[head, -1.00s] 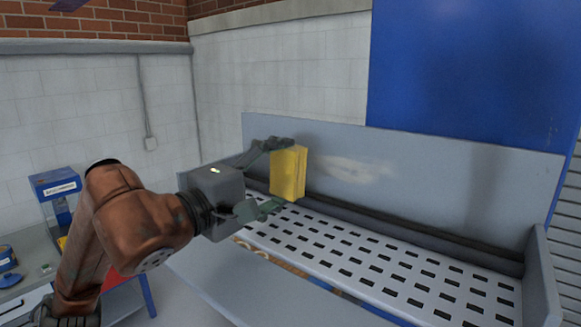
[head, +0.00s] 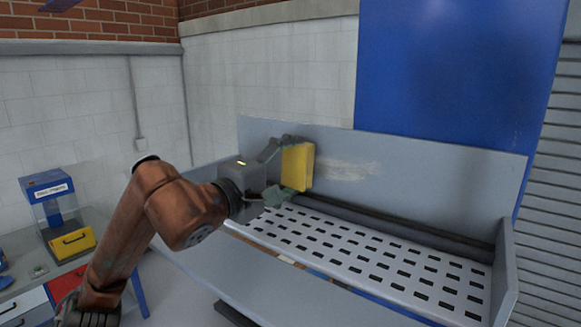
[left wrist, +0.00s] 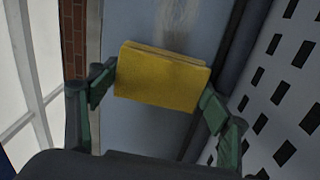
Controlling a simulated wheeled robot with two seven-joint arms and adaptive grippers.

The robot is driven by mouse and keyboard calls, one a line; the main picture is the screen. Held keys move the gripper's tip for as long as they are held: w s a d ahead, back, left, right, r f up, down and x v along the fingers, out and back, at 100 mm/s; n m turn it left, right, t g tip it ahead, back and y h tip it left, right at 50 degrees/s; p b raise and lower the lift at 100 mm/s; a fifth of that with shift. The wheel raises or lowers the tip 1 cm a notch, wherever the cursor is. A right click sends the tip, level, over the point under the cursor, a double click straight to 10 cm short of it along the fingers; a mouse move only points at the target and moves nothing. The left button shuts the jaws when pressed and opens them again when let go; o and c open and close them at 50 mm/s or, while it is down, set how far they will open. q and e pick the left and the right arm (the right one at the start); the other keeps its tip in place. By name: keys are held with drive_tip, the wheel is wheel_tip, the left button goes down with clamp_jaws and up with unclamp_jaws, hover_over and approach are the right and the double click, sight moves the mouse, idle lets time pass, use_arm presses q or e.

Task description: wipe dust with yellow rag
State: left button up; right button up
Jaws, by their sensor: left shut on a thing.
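My left gripper (head: 284,168) is shut on the yellow rag (head: 299,167), a folded block-like pad, and holds it up near the grey back panel (head: 420,170). In the left wrist view the rag (left wrist: 162,78) sits between the two green fingers. A pale dust smear (head: 347,170) is on the back panel just right of the rag. Whether the rag touches the panel I cannot tell. My right gripper is not in view.
Below the panel lie a dark roller (head: 400,229) and a white slotted plate (head: 370,257). A grey side wall (head: 505,270) closes the right end.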

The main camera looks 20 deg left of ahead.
use_arm(q)
drive_tip(key=shift+w, duration=0.2)
drive_tip(key=shift+s, duration=0.15)
drive_tip(key=shift+s+r, duration=0.15)
drive_tip(key=shift+s, duration=0.2)
drive_tip(key=shift+w, duration=0.5)
drive_tip(key=shift+d, duration=0.1)
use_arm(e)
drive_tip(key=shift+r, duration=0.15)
use_arm(q)
drive_tip(key=shift+w, duration=0.1)
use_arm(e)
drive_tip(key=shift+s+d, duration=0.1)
use_arm(q)
drive_tip(key=shift+w+d, duration=0.1)
drive_tip(key=shift+w, duration=0.2)
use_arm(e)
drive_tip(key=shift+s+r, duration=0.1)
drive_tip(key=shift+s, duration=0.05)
